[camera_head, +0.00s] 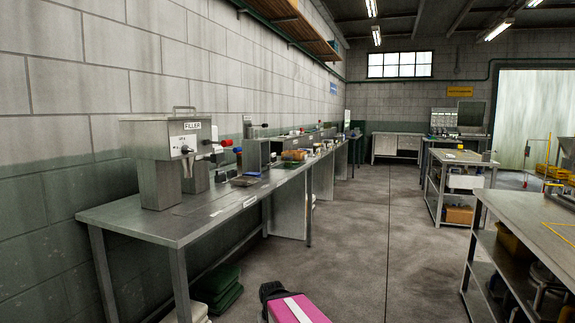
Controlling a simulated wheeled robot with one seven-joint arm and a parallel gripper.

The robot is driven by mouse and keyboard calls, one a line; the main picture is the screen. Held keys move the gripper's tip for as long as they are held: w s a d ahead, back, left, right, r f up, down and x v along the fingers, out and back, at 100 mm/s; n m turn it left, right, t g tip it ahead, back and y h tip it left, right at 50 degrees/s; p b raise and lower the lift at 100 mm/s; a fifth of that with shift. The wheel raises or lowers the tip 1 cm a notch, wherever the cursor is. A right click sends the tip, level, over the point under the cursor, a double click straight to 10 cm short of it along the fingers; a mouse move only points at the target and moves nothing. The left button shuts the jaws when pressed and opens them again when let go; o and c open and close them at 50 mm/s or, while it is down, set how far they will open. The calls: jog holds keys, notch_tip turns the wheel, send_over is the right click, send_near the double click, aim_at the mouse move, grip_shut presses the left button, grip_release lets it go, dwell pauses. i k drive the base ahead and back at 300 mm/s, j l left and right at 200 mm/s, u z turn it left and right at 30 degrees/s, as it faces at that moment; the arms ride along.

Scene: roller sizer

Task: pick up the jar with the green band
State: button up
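I cannot make out a jar with a green band in the head view. Several small items (318,149) stand far along the left workbench (190,222), too small to tell whether one is a jar or has a band. My gripper cannot be made out in this view.
A steel machine labelled FILLER (160,140) stands on the near end of the left bench, with more equipment (256,150) behind it. Dark green folded stacks (218,290) lie under the bench. A shelved table (525,225) stands at right. The aisle floor (375,220) between is clear.

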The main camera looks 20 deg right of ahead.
aim_at(288, 159)
jog(key=i+l+z, duration=0.1)
jog(key=i+l, duration=0.15)
jog(key=i, duration=0.2)
jog(key=i+l+z, duration=0.1)
jog(key=i+l, duration=0.15)
jog(key=i, duration=0.2)
jog(key=i+l+z, duration=0.1)
jog(key=i, duration=0.35)
jog(key=l, duration=0.1)
